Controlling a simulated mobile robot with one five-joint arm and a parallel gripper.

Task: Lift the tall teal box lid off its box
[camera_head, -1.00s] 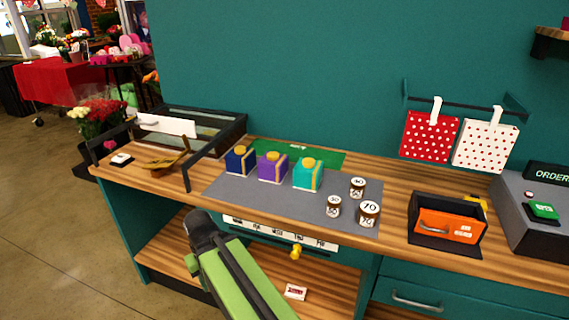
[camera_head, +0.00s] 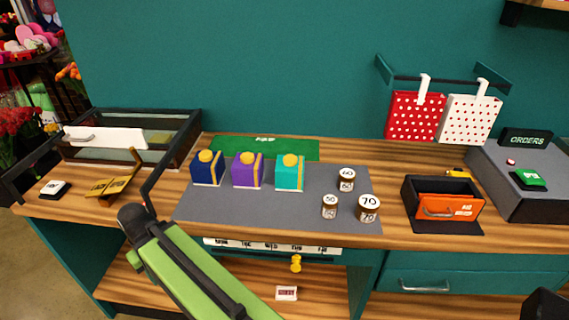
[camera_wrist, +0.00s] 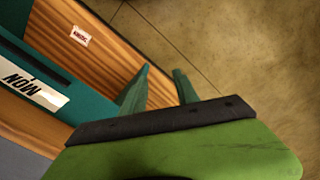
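The teal box (camera_head: 289,175) stands upright on the grey mat (camera_head: 270,208), at the right end of a row of three boxes. Its lid bears a round yellow knob (camera_head: 290,159) and a yellow stripe runs down the box. The lid looks seated on the box. My gripper (camera_wrist: 162,68) shows in the wrist view with two teal fingers apart and nothing between them. It is beyond the counter's front edge, over the floor and away from the boxes. The head view shows my green arm but not clearly the fingers.
A purple box (camera_head: 248,171) and a navy box (camera_head: 206,168) stand left of the teal one. Several round weights, including one marked 70 (camera_head: 367,208), stand to the right. An orange drawer box (camera_head: 445,205) is farther right. A black-framed glass case (camera_head: 130,137) stands left.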

